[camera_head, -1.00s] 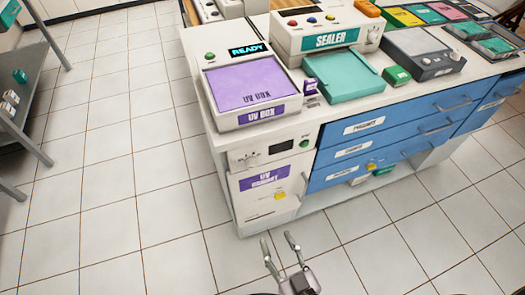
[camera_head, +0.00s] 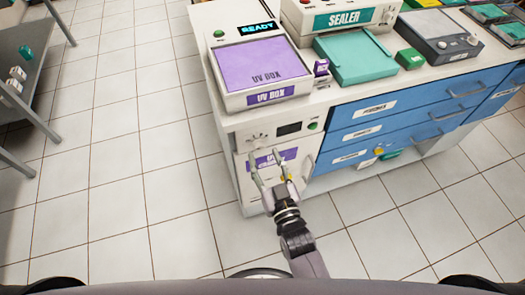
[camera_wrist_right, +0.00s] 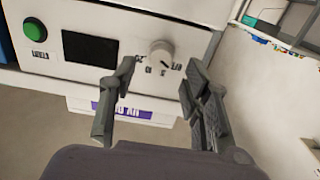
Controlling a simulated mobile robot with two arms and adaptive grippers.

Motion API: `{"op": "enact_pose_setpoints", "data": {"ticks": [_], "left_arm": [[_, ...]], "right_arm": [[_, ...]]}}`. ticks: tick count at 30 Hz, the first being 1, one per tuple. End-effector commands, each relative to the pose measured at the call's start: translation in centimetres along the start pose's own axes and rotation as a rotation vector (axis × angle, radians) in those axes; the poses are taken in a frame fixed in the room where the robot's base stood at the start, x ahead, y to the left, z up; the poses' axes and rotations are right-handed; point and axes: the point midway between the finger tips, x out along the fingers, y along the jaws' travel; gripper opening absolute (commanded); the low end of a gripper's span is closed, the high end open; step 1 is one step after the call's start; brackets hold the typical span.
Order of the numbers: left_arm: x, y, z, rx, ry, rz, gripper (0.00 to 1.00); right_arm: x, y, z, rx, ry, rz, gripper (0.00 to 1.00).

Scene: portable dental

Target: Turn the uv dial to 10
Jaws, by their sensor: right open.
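The uv dial (camera_wrist_right: 161,52) is a small pale round knob on the white front panel of the UV cabinet, with small markings around it. In the head view the dial (camera_head: 258,137) is small and its pointer is too small to read. My right gripper (camera_head: 267,162) is open and empty in front of the cabinet, just below the dial. In the right wrist view the gripper's fingers (camera_wrist_right: 158,80) stand either side of and short of the dial, apart from it. My left gripper is not in view.
Beside the dial are a dark display (camera_wrist_right: 90,48) and a green button (camera_wrist_right: 33,32). The cabinet door with a purple label (camera_head: 272,159) lies below. The UV box (camera_head: 253,65) stands on the counter above. Blue drawers (camera_head: 375,125) adjoin. Open tiled floor lies to the left.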

Motion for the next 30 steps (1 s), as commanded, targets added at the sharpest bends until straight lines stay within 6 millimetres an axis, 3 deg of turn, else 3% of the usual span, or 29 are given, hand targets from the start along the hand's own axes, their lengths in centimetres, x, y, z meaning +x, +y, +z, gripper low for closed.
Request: {"op": "enact_pose_setpoints", "data": {"ticks": [6,17,30], "left_arm": [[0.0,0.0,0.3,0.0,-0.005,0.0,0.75],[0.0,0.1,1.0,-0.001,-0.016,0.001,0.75],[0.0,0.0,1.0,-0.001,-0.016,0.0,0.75]], "right_arm": [[2.4,0.0,0.0,0.0,0.0,0.001,0.44],[2.8,0.0,0.1,0.0,-0.001,0.001,0.43],[2.7,0.0,0.1,0.0,-0.001,0.0,0.14]]}}
